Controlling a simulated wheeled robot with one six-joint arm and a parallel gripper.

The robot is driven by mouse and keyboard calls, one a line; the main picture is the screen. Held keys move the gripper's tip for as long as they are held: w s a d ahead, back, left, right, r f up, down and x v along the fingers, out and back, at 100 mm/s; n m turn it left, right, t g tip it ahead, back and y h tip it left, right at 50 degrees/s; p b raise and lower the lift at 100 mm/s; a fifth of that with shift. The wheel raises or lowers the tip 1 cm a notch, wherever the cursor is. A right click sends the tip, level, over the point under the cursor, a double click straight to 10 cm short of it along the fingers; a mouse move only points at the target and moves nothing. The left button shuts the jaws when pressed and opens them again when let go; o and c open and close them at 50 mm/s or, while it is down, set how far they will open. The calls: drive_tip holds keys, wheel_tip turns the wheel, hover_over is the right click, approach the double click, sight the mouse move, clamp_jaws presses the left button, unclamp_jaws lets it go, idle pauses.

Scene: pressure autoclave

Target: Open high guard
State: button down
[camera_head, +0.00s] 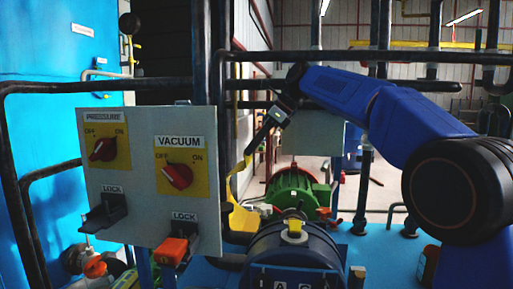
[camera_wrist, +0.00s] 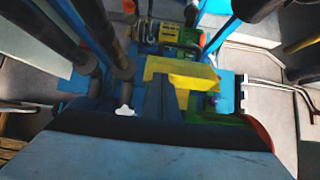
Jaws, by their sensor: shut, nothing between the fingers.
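A grey control panel (camera_head: 150,225) stands at left with two yellow-backed red knobs, PRESSURE (camera_head: 103,149) and VACUUM (camera_head: 179,176). Below PRESSURE a black guard or latch (camera_head: 104,212) sits under a LOCK label. A lower LOCK label has an orange-tipped one (camera_head: 171,250). I cannot tell which part is named the high guard. My gripper (camera_head: 249,153) is shut and empty, pointing down to the right of the panel. A yellow part (camera_head: 240,217) lies below it; a yellow shape (camera_wrist: 185,72) also shows behind my fingers (camera_wrist: 165,100) in the wrist view. Contact cannot be told.
Black pipes (camera_head: 100,83) frame the panel, and one runs across behind my arm. A blue cabinet (camera_head: 50,60) stands at far left. A green motor (camera_head: 294,188) and a dark blue cylindrical machine (camera_head: 293,250) are low in the middle. Floor shows clear farther back.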

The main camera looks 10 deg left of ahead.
drive_tip(key=shift+d, duration=0.1)
idle(0.4)
drive_tip(key=d+f+y, duration=0.2)
drive_tip(key=d+f, duration=0.3)
drive_tip(key=d, duration=0.4)
drive_tip(key=d+f+y, duration=0.1)
drive_tip(key=d+f, duration=0.3)
drive_tip(key=d, duration=0.6)
drive_tip(key=d+f+y, duration=0.2)
drive_tip(key=d+f, duration=0.3)
drive_tip(key=d, duration=0.4)
drive_tip(key=s+d+f+n+t+h, duration=0.1)
drive_tip(key=s+d+f+n+h, duration=0.2)
drive_tip(key=s, duration=0.7)
drive_tip(key=s+d+f+n+t+h, duration=0.1)
drive_tip(key=s+f+n+h, duration=0.25)
drive_tip(key=s, duration=0.65)
drive_tip(key=s+d+f+n+t+h, duration=0.1)
drive_tip(key=s+d+f+n+h, duration=0.1)
drive_tip(key=s, duration=0.4)
drive_tip(key=s+d+f+n+t+h, duration=0.1)
drive_tip(key=s+d+f+n+h, duration=0.1)
drive_tip(key=s+d+f+n, duration=0.3)
drive_tip(key=s+d+f+n+h, duration=0.2)
drive_tip(key=s+d+f+n, duration=0.1)
drive_tip(key=s, duration=0.5)
drive_tip(key=shift+d+f+n+t, duration=0.15)
drive_tip(key=shift+f+n+t, duration=0.25)
drive_tip(key=shift+f+n, duration=0.65)
